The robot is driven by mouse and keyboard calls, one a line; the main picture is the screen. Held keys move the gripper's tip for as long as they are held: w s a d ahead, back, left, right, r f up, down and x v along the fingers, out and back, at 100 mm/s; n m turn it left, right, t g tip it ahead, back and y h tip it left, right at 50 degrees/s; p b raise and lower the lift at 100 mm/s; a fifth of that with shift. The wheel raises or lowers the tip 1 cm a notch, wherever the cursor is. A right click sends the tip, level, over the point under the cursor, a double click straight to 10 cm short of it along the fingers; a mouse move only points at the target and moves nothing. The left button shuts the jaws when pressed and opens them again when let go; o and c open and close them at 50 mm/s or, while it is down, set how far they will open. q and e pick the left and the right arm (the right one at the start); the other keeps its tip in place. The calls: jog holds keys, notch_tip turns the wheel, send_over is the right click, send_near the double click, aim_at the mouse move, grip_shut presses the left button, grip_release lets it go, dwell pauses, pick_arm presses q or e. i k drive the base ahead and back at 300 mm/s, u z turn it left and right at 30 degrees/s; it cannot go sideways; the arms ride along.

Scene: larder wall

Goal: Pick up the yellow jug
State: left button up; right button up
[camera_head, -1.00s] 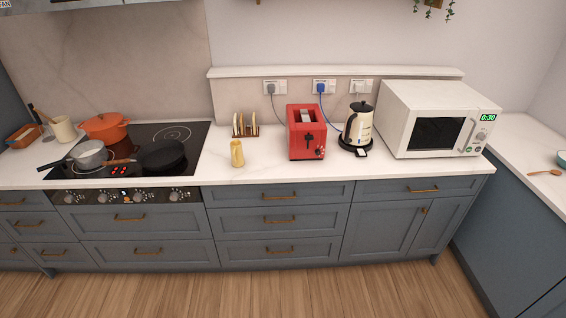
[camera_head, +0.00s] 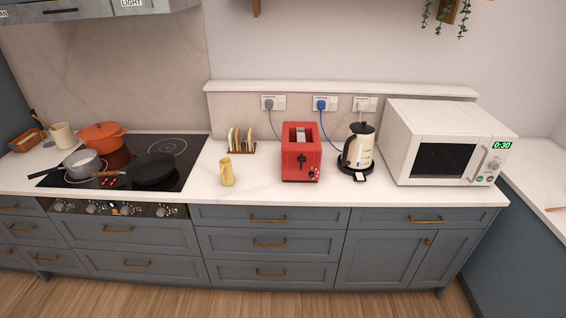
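The yellow jug (camera_head: 227,173) stands upright on the white worktop (camera_head: 250,187), near its front edge. It is between the black hob on the left and the red toaster on the right, apart from both. Its handle shows at its upper side. Neither of my grippers is in view, and nothing touches the jug.
A toast rack (camera_head: 241,141) stands behind the jug. The red toaster (camera_head: 301,152), a cream kettle (camera_head: 357,151) and a white microwave (camera_head: 444,142) stand to the right. The hob (camera_head: 185,150) holds a black frying pan (camera_head: 150,171), a grey saucepan (camera_head: 84,162) and an orange pot (camera_head: 103,136).

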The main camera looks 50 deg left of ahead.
aim_at(226, 172)
jog(key=z, duration=0.15)
jog(key=i, duration=1.65)
jog(key=u, duration=0.55)
jog(key=i, duration=0.8)
jog(key=u, duration=1.5)
jog(key=i, duration=0.65)
jog(key=u, duration=0.65)
